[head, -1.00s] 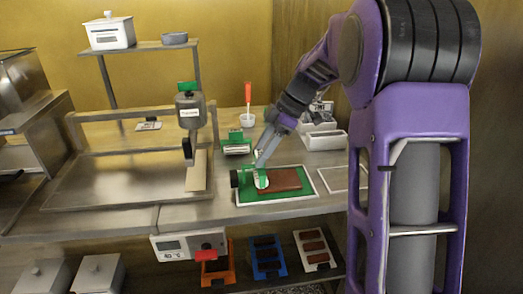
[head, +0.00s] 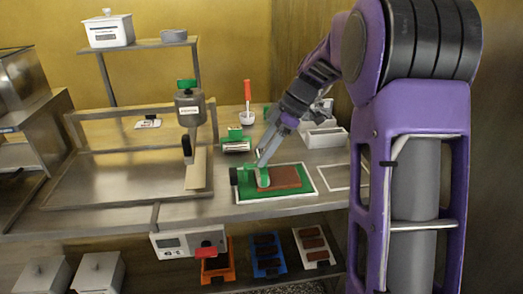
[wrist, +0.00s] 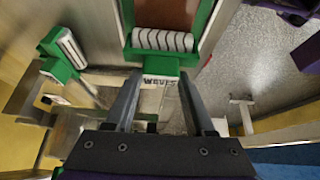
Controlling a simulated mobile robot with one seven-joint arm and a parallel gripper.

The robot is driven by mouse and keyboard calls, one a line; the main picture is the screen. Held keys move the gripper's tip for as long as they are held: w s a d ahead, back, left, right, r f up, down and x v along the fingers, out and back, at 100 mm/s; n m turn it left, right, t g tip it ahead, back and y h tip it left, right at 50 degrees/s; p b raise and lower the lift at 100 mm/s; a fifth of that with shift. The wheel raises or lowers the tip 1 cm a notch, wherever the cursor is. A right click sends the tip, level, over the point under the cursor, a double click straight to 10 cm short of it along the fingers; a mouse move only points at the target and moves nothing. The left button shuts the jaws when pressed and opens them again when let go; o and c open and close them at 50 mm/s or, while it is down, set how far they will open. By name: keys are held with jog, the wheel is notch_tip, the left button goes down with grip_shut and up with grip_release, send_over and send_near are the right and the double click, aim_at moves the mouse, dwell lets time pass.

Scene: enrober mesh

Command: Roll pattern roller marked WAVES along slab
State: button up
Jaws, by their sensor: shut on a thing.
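The pattern roller marked WAVES (wrist: 165,40) has a white cylinder with dark wavy lines and a green frame. Its WAVES label faces the wrist camera, between my finger tips. My gripper (wrist: 160,80) is shut on this roller's handle. In the head view the green roller (head: 263,178) is at the left end of the brown slab (head: 286,176), with my gripper (head: 261,163) above it. The slab (wrist: 168,14) also shows just beyond the cylinder in the wrist view. Whether the cylinder touches the slab cannot be told.
The slab lies on a green mat (head: 300,192) with a white border. A second green roller (head: 236,145) stands behind it, also at left in the wrist view (wrist: 65,52). A dispenser (head: 190,110) stands left; white trays (head: 325,138) stand behind right. An empty white-outlined area (head: 347,178) is right.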

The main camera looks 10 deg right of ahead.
jog(key=shift+d, duration=4.75)
dwell(1.0)
notch_tip(320, 180, up, 7)
jog(key=p, duration=0.4)
jog(key=shift+p, duration=0.4)
dwell(0.5)
jog(key=shift+w, duration=0.1)
dwell(0.4)
